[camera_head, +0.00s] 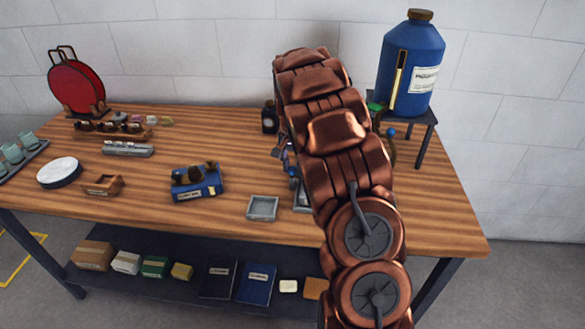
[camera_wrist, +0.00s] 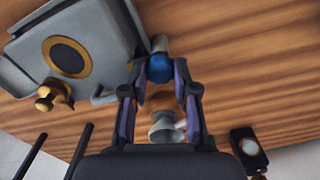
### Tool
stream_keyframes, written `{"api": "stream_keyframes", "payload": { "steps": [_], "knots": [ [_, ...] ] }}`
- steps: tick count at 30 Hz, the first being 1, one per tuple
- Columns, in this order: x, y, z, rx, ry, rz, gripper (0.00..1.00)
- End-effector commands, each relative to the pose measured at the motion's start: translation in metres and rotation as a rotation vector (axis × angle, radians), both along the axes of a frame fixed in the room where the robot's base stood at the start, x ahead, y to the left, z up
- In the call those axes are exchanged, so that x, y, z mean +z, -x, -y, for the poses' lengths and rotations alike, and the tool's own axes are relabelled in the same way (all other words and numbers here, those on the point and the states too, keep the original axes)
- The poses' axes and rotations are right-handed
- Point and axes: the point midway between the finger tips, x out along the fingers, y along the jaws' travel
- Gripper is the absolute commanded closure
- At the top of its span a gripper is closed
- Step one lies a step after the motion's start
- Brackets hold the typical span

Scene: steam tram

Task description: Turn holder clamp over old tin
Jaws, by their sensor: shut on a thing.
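In the wrist view, a grey metal holder (camera_wrist: 105,30) sits at the upper left, bearing a dark disc with a gold ring (camera_wrist: 68,56) and a brass knob (camera_wrist: 53,97). I cannot tell which part is the old tin. A blue ball knob (camera_wrist: 159,68), with a short grey stem beyond it, lies between my gripper's (camera_wrist: 160,75) two fingertips, beside the holder's right edge. The fingers are shut on this knob, apparently the clamp's handle.
A large blue jug (camera_head: 411,68) stands on a small stand (camera_head: 424,137) at right. The table's front right is clear.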

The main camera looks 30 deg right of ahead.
Motion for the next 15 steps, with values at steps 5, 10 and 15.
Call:
{"api": "stream_keyframes", "payload": {
  "steps": [5, 10, 15],
  "knots": [
    [-0.0018, 0.0006, -0.0001, 0.053, -0.002, -0.001, 1.00],
    [-0.0007, 0.0008, 0.0000, 0.056, -0.001, -0.002, 1.00],
    [-0.0007, 0.0008, 0.0001, 0.055, -0.001, -0.002, 0.64]
  ]
}}
